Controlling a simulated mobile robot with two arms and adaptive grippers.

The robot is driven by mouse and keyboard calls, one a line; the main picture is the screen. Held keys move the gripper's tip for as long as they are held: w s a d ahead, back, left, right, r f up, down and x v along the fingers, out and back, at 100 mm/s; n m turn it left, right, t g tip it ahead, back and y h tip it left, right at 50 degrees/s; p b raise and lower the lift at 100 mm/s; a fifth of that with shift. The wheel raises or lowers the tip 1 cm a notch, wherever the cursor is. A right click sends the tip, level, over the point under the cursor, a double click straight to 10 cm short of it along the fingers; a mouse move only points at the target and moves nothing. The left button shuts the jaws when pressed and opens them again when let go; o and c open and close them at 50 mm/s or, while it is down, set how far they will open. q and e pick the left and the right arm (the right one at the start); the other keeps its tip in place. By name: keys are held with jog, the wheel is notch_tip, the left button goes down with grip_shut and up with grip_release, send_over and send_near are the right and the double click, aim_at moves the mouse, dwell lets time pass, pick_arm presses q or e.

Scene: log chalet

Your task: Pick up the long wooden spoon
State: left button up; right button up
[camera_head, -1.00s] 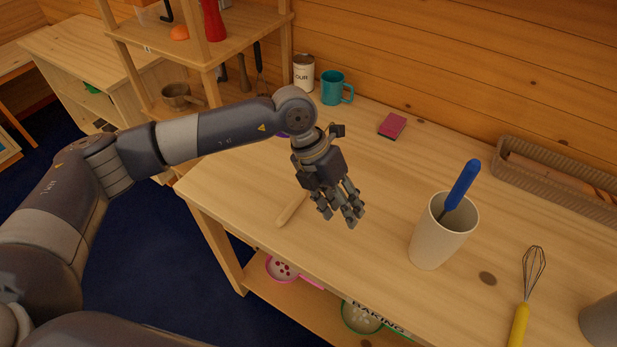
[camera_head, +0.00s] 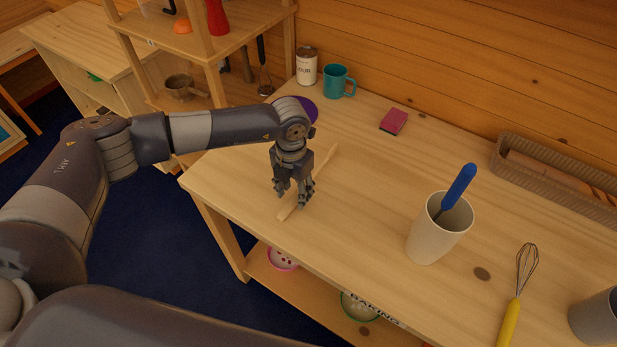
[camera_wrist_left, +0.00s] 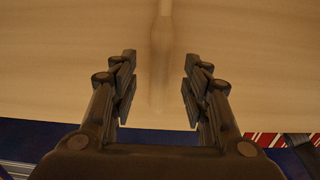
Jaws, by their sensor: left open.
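The long wooden spoon (camera_head: 325,163) lies flat on the wooden table, running diagonally, with one end near the table's front edge. My left gripper (camera_head: 293,201) is right over its nearer part and hides a piece of it. In the left wrist view the spoon (camera_wrist_left: 161,50) runs up the middle of the picture, pale and blurred against the table. The open fingers of the left gripper (camera_wrist_left: 157,88) stand on either side of it, with a gap to each side. Nothing is held. My right gripper is not in view.
A purple plate (camera_head: 303,108) is behind the left arm. A cream cup (camera_head: 437,236) with a blue-handled utensil, a yellow whisk (camera_head: 511,318) and a sponge (camera_head: 394,121) are further right. The table around the spoon is clear. A teal mug (camera_head: 337,82) stands at the back.

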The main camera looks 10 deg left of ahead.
pick_arm(q)
jog(key=shift+f, duration=1.2)
grip_shut()
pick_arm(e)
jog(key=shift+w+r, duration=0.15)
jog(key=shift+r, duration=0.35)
pick_arm(q)
jog(key=shift+r, duration=0.2)
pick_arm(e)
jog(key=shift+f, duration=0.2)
pick_arm(q)
jog(key=shift+r, duration=0.25)
notch_tip(320, 180, up, 3)
jog(key=shift+w+f+b, duration=0.1)
jog(key=shift+f+b, duration=0.1)
jog(key=shift+b, duration=1)
jog(key=s+d+b, duration=0.1)
jog(key=s+b, duration=0.1)
jog(key=s, duration=0.6)
jog(key=s+d+r+b, duration=0.1)
jog(key=s+b, duration=0.1)
jog(key=s, duration=0.6)
jog(key=shift+d+r, duration=0.3)
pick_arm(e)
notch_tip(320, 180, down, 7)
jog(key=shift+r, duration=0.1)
